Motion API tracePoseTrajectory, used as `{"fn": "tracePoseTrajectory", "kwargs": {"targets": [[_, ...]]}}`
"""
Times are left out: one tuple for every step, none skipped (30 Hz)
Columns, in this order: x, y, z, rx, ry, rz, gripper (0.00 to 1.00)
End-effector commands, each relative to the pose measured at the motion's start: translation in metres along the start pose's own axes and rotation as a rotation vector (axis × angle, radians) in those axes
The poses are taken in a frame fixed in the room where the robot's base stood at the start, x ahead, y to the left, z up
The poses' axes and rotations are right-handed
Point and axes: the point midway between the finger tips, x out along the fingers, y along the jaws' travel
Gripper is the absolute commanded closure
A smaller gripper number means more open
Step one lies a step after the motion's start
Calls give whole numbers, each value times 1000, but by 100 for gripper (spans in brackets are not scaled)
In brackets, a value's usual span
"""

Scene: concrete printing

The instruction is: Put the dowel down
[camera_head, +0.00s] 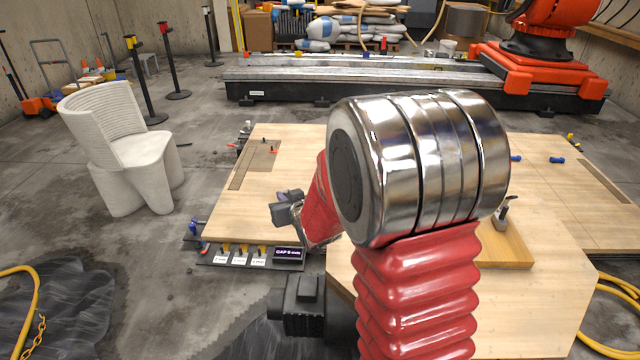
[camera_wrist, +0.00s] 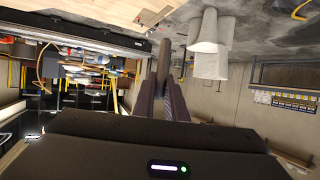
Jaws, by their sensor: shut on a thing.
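My gripper (camera_wrist: 163,92) shows in the wrist view with its two dark fingers close together, shut on the dowel. The dowel (camera_wrist: 163,58) is a grey-brown rod standing out past the fingertips; its gripped part is hidden between them. In the head view my gripper (camera_head: 288,208) is a small dark shape over the front left part of the wooden table (camera_head: 300,150). My red arm and its shiny joint hide much of the middle. I cannot make out the dowel in the head view.
A small display reading a gap (camera_head: 289,254) and a rack with yellow clips (camera_head: 243,249) line the table's front edge. A white ribbed chair (camera_head: 120,150) stands left.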

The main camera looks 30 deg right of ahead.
Motion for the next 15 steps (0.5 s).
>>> {"fn": "tracePoseTrajectory", "kwargs": {"targets": [[-6, -20, 2, -6, 1, -19, 100], [-10, -30, 5, -10, 1, -27, 100], [-14, -43, 8, -15, 1, -39, 100], [-18, -52, 10, -18, 1, -46, 100], [-22, -60, 12, -22, 0, -53, 100], [-26, -70, 15, -24, 1, -62, 100], [-30, -76, 17, -27, 1, -67, 100], [-32, -82, 18, -29, 2, -72, 100], [-36, -88, 21, -32, 1, -77, 100], [-38, -91, 22, -33, 1, -81, 100], [-40, -94, 23, -33, 1, -83, 100], [-41, -97, 24, -34, 1, -86, 100], [-42, -98, 25, -35, 1, -87, 100], [-42, -99, 25, -36, 1, -87, 100], [-43, -100, 25, -36, 2, -88, 100]]}}
